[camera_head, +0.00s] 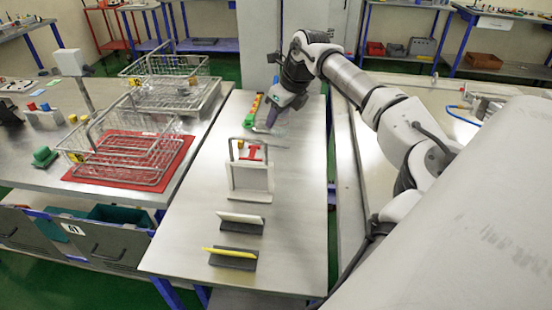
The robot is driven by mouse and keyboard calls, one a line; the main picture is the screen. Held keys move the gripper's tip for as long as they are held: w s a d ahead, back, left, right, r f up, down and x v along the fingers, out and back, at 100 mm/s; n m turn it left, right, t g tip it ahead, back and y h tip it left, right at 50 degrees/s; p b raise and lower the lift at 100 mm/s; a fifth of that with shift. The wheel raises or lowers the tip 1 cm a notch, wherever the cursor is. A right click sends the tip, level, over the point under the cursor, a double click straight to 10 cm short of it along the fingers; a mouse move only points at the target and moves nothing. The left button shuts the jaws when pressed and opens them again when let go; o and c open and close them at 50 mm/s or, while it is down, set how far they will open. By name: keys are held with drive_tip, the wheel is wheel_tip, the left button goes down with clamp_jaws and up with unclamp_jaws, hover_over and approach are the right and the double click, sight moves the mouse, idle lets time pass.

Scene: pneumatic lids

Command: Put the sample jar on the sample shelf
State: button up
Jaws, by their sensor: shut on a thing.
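My gripper (272,116) is low over the far part of the narrow steel table (296,216). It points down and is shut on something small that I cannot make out. A thin, pale, flat shape (268,132) shows just below the fingers; I cannot tell whether it is held. I cannot pick out the sample jar with certainty. I cannot tell which thing is the sample shelf. A white open-fronted holder (250,190) with a wire hoop and a red piece (250,153) stands nearer than the gripper.
A yellow, red and green strip (253,108) lies just left of my gripper. Two dark holders (240,226) (232,262) stand near the front, one with a yellow bar. Wire baskets (128,150) stand on the left table. The narrow table's right side is clear.

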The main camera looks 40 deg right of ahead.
wheel_tip(320, 180, down, 12)
drive_tip(key=b, duration=0.6)
drive_tip(key=shift+f+b, duration=0.1)
drive_tip(key=shift+b, duration=0.2)
drive_tip(key=shift+f, duration=0.2)
drive_tip(key=o, duration=1)
drive_tip(key=shift+c, duration=0.2)
